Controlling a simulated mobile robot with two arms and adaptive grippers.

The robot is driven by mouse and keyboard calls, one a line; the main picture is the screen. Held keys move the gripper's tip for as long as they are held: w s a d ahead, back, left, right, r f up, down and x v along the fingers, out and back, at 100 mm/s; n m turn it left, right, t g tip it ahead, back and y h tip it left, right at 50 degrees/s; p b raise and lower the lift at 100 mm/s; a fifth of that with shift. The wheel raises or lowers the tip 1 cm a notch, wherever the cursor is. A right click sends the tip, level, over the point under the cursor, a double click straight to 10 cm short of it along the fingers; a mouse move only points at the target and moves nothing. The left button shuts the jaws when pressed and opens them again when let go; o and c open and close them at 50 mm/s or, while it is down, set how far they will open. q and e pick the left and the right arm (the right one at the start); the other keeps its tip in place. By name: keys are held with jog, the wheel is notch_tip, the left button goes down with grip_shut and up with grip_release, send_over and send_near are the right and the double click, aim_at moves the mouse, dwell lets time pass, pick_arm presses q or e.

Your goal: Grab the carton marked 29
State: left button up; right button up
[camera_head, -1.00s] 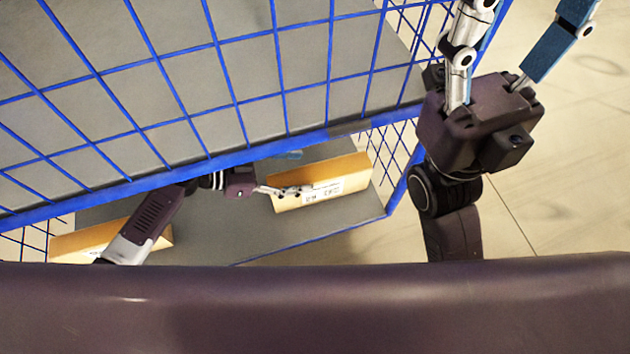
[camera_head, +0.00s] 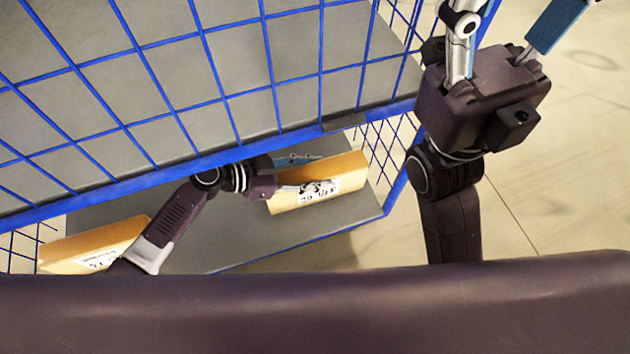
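A tan carton (camera_head: 345,170) with a white printed label lies on the grey shelf inside the blue wire cage, right of centre. A finger partly covers its label, and I cannot read the number surely. My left gripper (camera_head: 298,173) reaches in under the cage's blue rail. One finger lies along the carton's label side and the other shows behind it, so the open fingers straddle it; contact is unclear. A second tan carton (camera_head: 92,245) lies at the shelf's left end, its label too small to read. My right gripper (camera_head: 515,42) is open and empty outside the cage, its fingertips out of frame.
The blue wire mesh and thick rail (camera_head: 215,160) stand above my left forearm. The grey shelf (camera_head: 260,228) is bare between the cartons. Pale floor (camera_head: 570,170) lies clear to the right.

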pick_arm(q)
grip_shut()
